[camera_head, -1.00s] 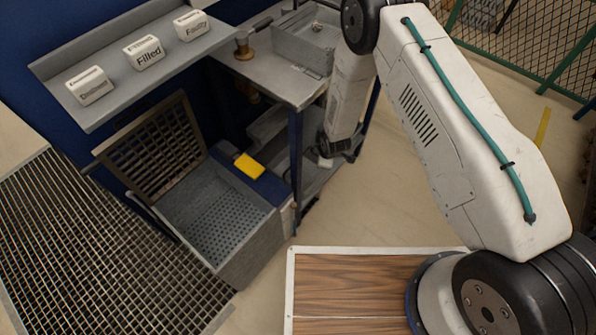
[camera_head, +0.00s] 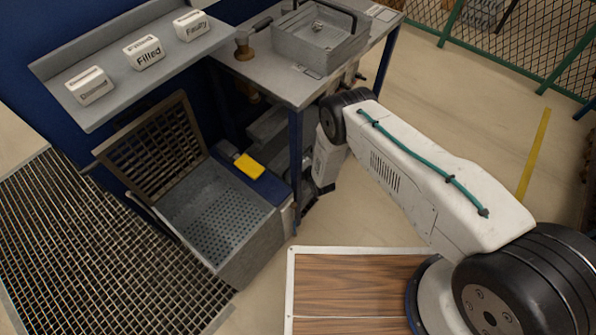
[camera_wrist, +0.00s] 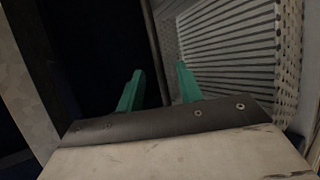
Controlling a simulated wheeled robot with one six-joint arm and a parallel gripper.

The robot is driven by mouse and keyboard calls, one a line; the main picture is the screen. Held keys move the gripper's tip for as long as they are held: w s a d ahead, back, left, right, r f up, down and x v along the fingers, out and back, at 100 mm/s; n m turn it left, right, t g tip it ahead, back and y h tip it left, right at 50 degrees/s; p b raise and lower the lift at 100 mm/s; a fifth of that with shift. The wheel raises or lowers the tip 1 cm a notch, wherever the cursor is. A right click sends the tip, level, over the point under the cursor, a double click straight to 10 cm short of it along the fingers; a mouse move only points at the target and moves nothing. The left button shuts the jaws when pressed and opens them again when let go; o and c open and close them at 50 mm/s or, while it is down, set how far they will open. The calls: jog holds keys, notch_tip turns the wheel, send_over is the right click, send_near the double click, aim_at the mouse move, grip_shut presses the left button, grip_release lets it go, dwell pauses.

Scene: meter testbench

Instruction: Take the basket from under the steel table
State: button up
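The steel table (camera_head: 283,82) stands at upper centre in the head view. My arm reaches down beside its front right and in under the top, so my gripper is hidden there. In the wrist view my gripper (camera_wrist: 158,88) has its two teal fingers apart. A thin dark bar (camera_wrist: 155,50) runs lengthwise in the gap between them, but I cannot tell whether it touches them. To its right is a pale perforated and ribbed metal piece, which looks like the basket (camera_wrist: 290,50). In the head view I cannot make the basket out for certain.
A grey tray (camera_head: 345,52) with a dark handle stands on the table. A blue table leg (camera_head: 296,160) is close to my arm. An open perforated bin (camera_head: 250,240) and a yellow block (camera_head: 249,166) are to the left. Open floor lies to the right.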

jog(key=shift+x, duration=0.95)
grip_shut()
jog(key=shift+w+r, duration=0.1)
dwell(0.6)
